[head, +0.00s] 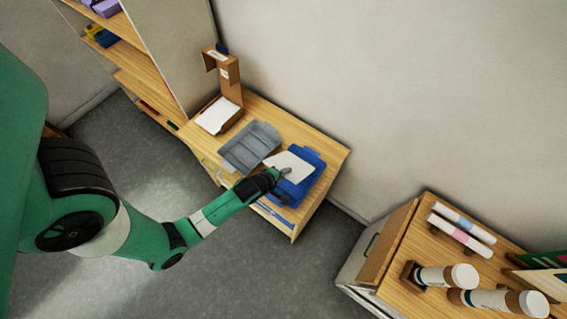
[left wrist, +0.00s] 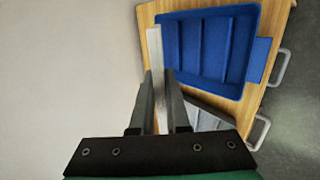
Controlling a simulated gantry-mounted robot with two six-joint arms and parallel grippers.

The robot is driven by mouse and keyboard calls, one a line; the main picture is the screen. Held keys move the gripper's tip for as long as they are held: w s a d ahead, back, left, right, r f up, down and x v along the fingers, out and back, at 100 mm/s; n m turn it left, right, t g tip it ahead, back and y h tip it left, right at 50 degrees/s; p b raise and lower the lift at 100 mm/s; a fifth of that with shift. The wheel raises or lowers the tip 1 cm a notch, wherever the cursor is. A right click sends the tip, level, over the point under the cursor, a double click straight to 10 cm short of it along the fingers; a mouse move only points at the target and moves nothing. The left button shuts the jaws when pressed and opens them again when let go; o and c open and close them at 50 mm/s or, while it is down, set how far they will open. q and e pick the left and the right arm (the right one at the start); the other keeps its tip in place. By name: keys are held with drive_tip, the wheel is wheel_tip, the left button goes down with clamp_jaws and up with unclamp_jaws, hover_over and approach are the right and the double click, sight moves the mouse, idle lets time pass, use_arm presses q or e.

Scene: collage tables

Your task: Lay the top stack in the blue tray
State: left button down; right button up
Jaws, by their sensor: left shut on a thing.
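My left gripper (head: 283,172) is shut on a white stack (head: 288,162) of sheets, which shows over the blue tray (head: 311,160) in the head view. In the left wrist view the stack (left wrist: 154,48) appears edge-on as a thin pale slab between the two fingers (left wrist: 160,85). There the blue tray (left wrist: 212,45) lies to the right of the stack, and its visible inside is empty with raised ribs. I cannot tell whether the stack touches the tray. My right gripper is not in view.
A grey tray (head: 247,147) sits beside the blue one on the wooden cabinet. A cardboard holder (head: 228,80) with white paper (head: 217,116) stands at the cabinet's far end. Another wooden cabinet with rolls (head: 447,276) is at the lower right. Shelves (head: 130,60) stand at the upper left.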

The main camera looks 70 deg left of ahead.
use_arm(q)
drive_tip(key=shift+s+f+b+x, duration=0.15)
drive_tip(key=shift+b+x, duration=1.05)
drive_tip(key=shift+x, duration=0.25)
drive_tip(key=shift+s+f+b+x, duration=0.1)
drive_tip(key=shift+s+b+x, duration=0.05)
drive_tip(key=shift+b+x, duration=1.15)
drive_tip(key=shift+s+f+b+x, duration=0.15)
drive_tip(key=shift+b+x, duration=0.6)
drive_tip(key=shift+x, duration=0.05)
drive_tip(key=shift+s+f+b+x, duration=0.15)
drive_tip(key=shift+b+x, duration=0.6)
drive_tip(key=shift+x, duration=0.1)
drive_tip(key=shift+s+f+b+x, duration=0.1)
drive_tip(key=shift+f+b+x, duration=0.05)
drive_tip(key=shift+b+x, duration=0.65)
drive_tip(key=shift+d, duration=0.1)
drive_tip(key=c, duration=0.8)
unclamp_jaws()
drive_tip(key=shift+c, duration=0.2)
drive_tip(key=o, duration=0.4)
drive_tip(key=shift+o, duration=0.2)
